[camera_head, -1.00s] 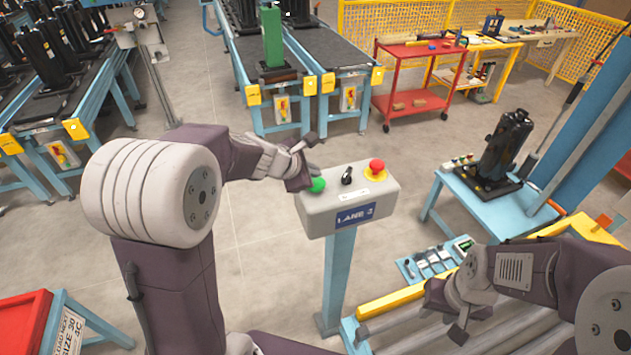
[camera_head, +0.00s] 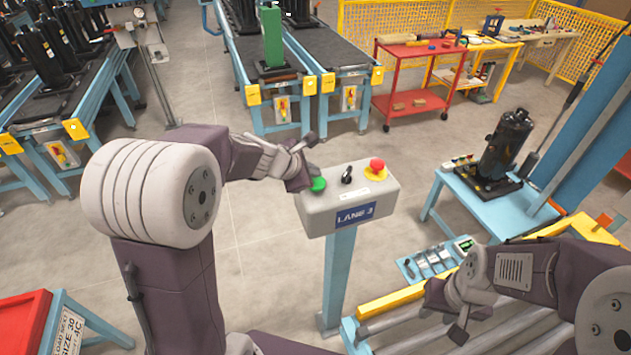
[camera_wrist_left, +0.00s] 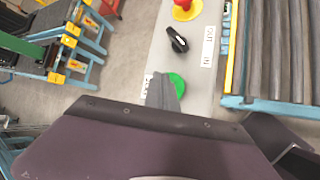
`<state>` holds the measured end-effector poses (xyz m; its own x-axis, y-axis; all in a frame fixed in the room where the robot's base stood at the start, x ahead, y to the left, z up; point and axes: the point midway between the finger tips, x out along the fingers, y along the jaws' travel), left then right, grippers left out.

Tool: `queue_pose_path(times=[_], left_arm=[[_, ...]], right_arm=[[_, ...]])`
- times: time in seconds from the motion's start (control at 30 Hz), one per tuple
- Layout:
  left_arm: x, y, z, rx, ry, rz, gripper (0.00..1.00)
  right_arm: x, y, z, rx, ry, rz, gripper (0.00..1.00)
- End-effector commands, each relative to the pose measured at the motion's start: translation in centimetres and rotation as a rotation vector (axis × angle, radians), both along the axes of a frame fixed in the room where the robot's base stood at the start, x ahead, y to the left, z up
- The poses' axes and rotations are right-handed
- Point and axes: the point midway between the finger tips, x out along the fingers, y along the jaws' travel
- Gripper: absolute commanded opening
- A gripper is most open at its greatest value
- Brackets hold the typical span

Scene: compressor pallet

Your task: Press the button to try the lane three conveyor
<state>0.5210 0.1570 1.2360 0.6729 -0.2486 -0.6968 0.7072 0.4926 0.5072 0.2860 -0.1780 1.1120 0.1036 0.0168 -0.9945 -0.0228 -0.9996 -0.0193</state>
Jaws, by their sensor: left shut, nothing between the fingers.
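The grey control box (camera_head: 318,215) stands on a blue post and has a blue label reading LANE 3. On its top are a green button (camera_head: 317,185), a black selector switch (camera_head: 347,174) and a red mushroom button on yellow (camera_head: 377,166). My left gripper (camera_head: 300,166) is shut and empty, at the left end of the box beside the green button. In the left wrist view, the grey fingertip (camera_wrist_left: 162,91) overlaps the edge of the green button (camera_wrist_left: 178,84); I cannot tell whether it touches. My right gripper (camera_head: 447,315) is over the rollers at lower right; its jaw opening is unclear.
A roller conveyor (camera_head: 395,302) with yellow rails lies right of the post. A blue table (camera_head: 530,212) holds a black compressor (camera_head: 505,145). Belt conveyors (camera_head: 335,65) and a red cart (camera_head: 425,75) stand behind. The floor left of the post is clear.

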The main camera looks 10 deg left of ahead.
Motion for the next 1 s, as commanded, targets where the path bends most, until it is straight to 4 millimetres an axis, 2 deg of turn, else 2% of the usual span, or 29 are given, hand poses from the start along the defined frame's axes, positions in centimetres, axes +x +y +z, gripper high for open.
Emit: queue_pose_path(times=[0.1,1.0], left_arm=[[0.0,-0.01,-0.62,0.0,0.0,0.0,0.0],[-0.01,0.0,-1.2,0.0,0.0,0.0,0.0]], right_arm=[[0.0,0.0,-0.66,0.0,0.0,0.0,0.36],[0.0,0.0,-1.25,0.0,0.0,0.0,0.36]])
